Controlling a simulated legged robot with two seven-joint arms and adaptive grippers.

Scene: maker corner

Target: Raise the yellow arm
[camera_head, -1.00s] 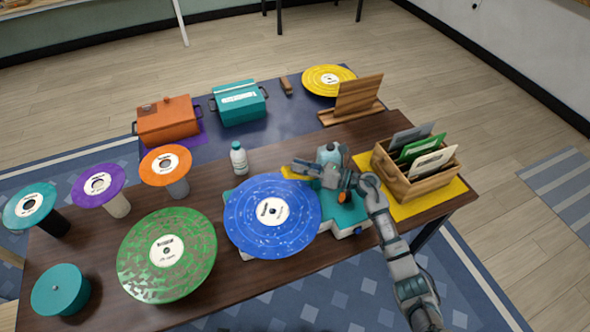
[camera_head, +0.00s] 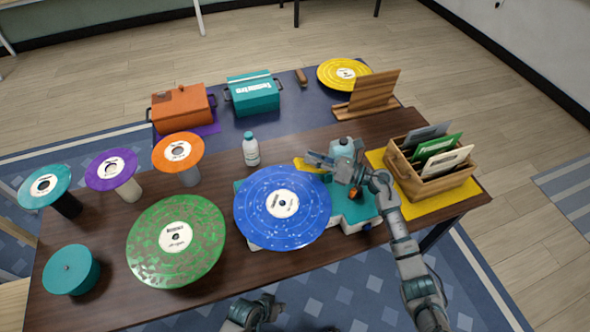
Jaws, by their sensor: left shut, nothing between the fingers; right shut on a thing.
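The teal turntable (camera_head: 352,208) sits on the brown table with a blue record (camera_head: 300,225) on its platter. The yellow arm (camera_head: 303,166) shows as a short yellow piece at the record's far edge; the rest is hidden by my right gripper. My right gripper (camera_head: 318,160) is over the turntable, shut on the yellow arm. The height of the arm above the record is hard to tell. My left gripper (camera_head: 252,312) is shut and empty at the bottom edge, in front of the table, apart from the turntable.
A green record (camera_head: 190,255) lies left of the turntable, near several records on stands. A white bottle (camera_head: 251,151) stands behind the turntable. A wooden crate (camera_head: 440,188) of sleeves stands on a yellow mat to its right.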

